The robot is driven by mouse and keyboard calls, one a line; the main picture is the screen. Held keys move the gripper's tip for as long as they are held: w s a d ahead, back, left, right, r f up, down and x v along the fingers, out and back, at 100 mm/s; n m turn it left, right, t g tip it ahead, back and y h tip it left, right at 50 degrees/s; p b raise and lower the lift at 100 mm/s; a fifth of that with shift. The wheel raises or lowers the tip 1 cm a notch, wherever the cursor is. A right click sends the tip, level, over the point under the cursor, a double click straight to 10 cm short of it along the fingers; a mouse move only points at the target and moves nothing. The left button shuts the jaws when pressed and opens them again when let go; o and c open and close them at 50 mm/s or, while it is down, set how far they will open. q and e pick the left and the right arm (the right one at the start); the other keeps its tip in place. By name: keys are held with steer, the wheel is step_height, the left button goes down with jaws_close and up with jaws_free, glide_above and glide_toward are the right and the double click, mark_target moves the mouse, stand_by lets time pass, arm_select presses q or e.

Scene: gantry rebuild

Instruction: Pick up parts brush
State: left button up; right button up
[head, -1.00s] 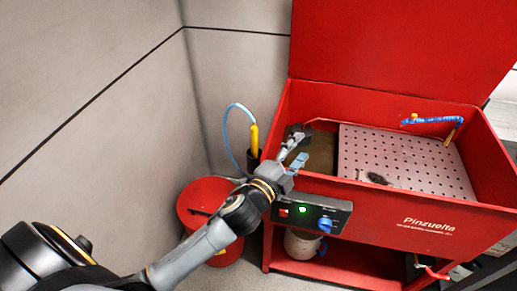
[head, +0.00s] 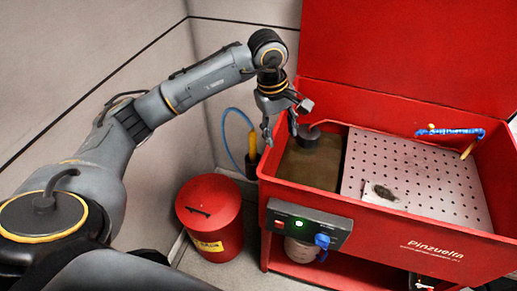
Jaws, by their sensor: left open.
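What looks like the parts brush (head: 252,143) has a yellow handle and a thin blue hose looping from it. It stands upright in a dark holder (head: 252,160) at the left side of the red parts washer (head: 395,235). My left gripper (head: 281,128) is open and points down at the basin's left rim. It appears just right of the yellow handle and apart from it. I see nothing between its fingers. The brush's lower end is hidden in the holder. My right gripper is not in view.
The basin holds a perforated grey tray (head: 412,175) and a dark round piece (head: 307,133) near the left gripper. A blue hose with a yellow tip (head: 450,132) hangs at the right. A red bin (head: 208,215) stands left of the washer, near the wall.

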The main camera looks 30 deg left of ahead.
mark_target(254, 134)
arm_select(q)
steer(key=a+r+y, duration=0.2)
steer(key=a+y, duration=0.1)
steer(key=a, duration=0.4)
steer(key=f, duration=0.2)
steer(key=f+p, duration=0.1)
steer(key=f, duration=0.1)
steer(key=w+a+f, duration=0.1)
steer(key=f, duration=0.1)
steer(key=shift+a+f+p, duration=0.1)
steer(key=shift+f+p, duration=0.25)
steer(key=shift+p, duration=0.05)
steer(key=shift+w+f, duration=0.1)
steer(key=shift+f, duration=0.45)
steer(key=shift+f+p, duration=0.3)
steer(key=shift+p, duration=0.1)
steer(key=f, duration=0.1)
steer(key=f+p, duration=0.1)
steer(key=f, duration=0.1)
steer(key=shift+s+a+f+p, duration=0.2)
steer(key=shift+a+f+p, duration=0.1)
steer(key=shift+p, duration=0.1)
steer(key=shift+w+a+f, duration=0.1)
steer(key=shift+f, duration=0.35)
jaws_close()
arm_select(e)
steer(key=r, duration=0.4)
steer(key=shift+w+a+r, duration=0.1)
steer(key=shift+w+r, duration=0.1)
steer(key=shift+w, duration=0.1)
